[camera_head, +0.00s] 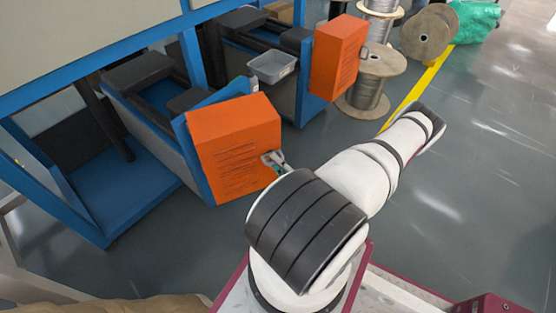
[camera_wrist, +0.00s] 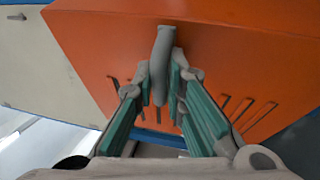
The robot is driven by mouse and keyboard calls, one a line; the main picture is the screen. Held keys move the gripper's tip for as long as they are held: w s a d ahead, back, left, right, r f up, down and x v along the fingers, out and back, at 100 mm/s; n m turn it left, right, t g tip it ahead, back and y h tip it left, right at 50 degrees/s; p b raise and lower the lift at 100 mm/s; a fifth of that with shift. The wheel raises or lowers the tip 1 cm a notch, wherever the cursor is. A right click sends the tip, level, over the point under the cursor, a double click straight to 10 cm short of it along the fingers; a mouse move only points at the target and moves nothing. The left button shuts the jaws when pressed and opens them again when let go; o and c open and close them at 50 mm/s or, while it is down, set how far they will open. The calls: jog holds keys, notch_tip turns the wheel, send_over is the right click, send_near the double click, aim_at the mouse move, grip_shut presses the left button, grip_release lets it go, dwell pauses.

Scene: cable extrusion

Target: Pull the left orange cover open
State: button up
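The left orange cover (camera_head: 235,147) is a slotted box on a blue-edged panel at the front of the blue and grey machine. It stands angled towards me. In the wrist view the orange cover (camera_wrist: 100,45) fills the upper part, with dark slots low on its face. A grey handle (camera_wrist: 162,50) sticks out from it. My gripper (camera_head: 275,160) is at the cover's right side. In the wrist view its green-padded fingers (camera_wrist: 160,82) lie on either side of the handle, closed in on it. My white arm hides part of the floor beside the cover.
A second orange cover (camera_head: 338,57) stands further back to the right. A grey bin (camera_head: 272,67) sits between the covers. Wooden cable reels (camera_head: 377,78) stand behind. Grey floor (camera_head: 470,150) is open to the right, past a yellow line.

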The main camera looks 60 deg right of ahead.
jog(key=o, duration=0.4)
jog(key=shift+w+a+r, duration=0.1)
jog(key=shift+w+a, duration=0.2)
jog(key=shift+s+d, duration=0.1)
jog(key=shift+s, duration=0.05)
jog(key=v, duration=1.1)
jog(key=shift+s+f, duration=0.2)
jog(key=shift+s, duration=0.15)
